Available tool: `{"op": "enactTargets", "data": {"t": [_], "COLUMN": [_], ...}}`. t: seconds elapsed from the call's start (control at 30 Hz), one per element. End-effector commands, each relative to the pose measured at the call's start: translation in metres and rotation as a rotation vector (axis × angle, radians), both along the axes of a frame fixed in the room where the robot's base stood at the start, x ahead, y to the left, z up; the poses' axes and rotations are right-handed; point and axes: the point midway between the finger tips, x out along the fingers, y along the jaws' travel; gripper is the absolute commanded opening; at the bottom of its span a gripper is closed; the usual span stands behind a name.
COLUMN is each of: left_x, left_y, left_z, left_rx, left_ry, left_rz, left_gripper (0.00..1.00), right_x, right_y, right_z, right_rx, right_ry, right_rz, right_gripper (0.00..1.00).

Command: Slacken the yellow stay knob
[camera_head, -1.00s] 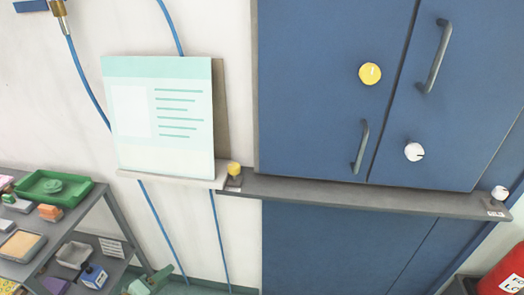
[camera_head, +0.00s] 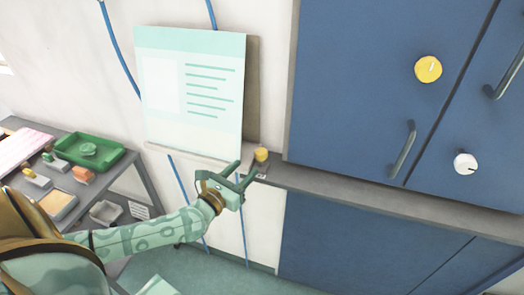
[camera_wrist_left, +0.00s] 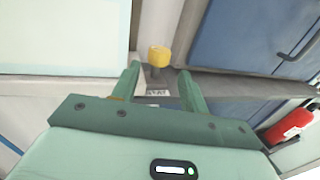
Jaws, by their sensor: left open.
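A small yellow knob (camera_head: 261,154) stands on the grey ledge (camera_head: 350,190), just right of the pale green poster board (camera_head: 190,95). It also shows in the left wrist view (camera_wrist_left: 158,55), upright on a short dark stem above a small white label (camera_wrist_left: 157,92). My left gripper (camera_head: 243,174) is open, its green fingers pointing toward this knob. In the left wrist view the knob is beyond the fingertips (camera_wrist_left: 159,72) and between them in the picture, with nothing gripped. A second, larger yellow dial (camera_head: 428,69) is on the blue cabinet door. My right gripper is not in view.
The blue cabinet (camera_head: 370,80) has dark handles (camera_head: 402,150) and a white dial (camera_head: 465,163). A grey shelf unit at left holds a green tray (camera_head: 90,150) and several small items. Blue hoses run along the wall. A red canister (camera_wrist_left: 290,123) shows at right in the wrist view.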

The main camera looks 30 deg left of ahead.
Motion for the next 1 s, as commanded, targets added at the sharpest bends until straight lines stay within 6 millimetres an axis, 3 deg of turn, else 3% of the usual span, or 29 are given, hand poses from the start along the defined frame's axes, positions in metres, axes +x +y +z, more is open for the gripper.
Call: {"op": "enactTargets", "data": {"t": [0.2, 0.4, 0.8, 0.83, 0.93, 1.0], "left_x": [0.056, 0.087, 0.097, 0.097, 0.097, 0.097], "left_y": [-0.001, -0.003, -0.003, -0.003, -0.003, -0.003], "left_z": [0.001, -0.001, 0.000, 0.000, 0.000, 0.000], "left_rx": [0.002, 0.001, 0.003, 0.003, 0.003, 0.003], "left_ry": [-0.003, 0.000, 0.001, 0.001, 0.001, 0.001], "left_rz": [0.001, 0.000, -0.001, -0.001, -0.001, -0.001], "left_gripper": [0.44, 0.44, 0.44, 0.41, 0.14, 0.12], "right_x": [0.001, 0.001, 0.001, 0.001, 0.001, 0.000], "right_y": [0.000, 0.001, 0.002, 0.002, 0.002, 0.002], "right_z": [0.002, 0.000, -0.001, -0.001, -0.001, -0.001], "right_rx": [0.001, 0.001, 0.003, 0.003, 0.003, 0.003], "right_ry": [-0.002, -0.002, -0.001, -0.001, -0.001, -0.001], "right_rz": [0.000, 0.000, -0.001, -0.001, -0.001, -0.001], "right_gripper": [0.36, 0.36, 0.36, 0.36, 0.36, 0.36]}}
